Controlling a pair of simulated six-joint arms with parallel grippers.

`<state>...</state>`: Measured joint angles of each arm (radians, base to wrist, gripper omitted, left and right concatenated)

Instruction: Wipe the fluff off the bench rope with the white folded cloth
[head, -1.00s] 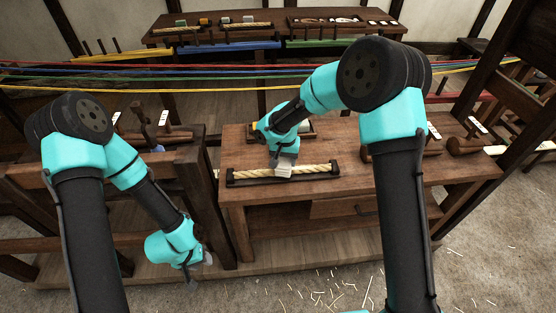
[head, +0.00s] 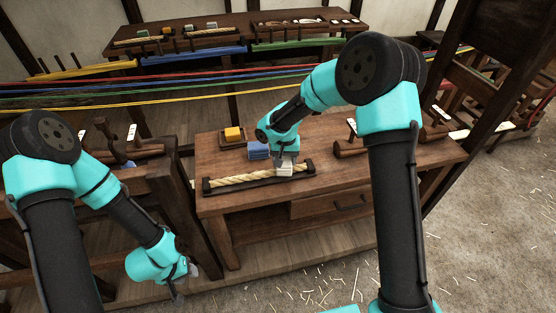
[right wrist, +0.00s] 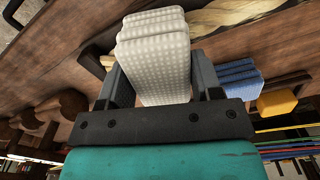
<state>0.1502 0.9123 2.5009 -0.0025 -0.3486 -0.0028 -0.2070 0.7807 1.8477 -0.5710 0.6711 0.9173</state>
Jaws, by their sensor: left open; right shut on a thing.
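The bench rope (head: 245,178) is a thick tan twisted rope lying in a dark holder (head: 206,187) on the wooden bench. My right gripper (head: 286,163) is shut on the white folded cloth (head: 285,171), at the right part of the rope. In the right wrist view the cloth (right wrist: 153,50) sits between the two fingers, with the rope (right wrist: 225,14) beyond it. The cloth appears to touch the rope, but the contact is hidden. I can make out no fluff on the rope. My left gripper (head: 184,283) is open and empty, low at the left, away from the bench.
A folded blue cloth (head: 258,150) and a yellow block (head: 233,134) stand behind the rope. Wooden mallets (head: 350,147) lie at the bench's right. Coloured ropes (head: 150,91) stretch across behind. Pale scraps litter the floor (head: 310,275).

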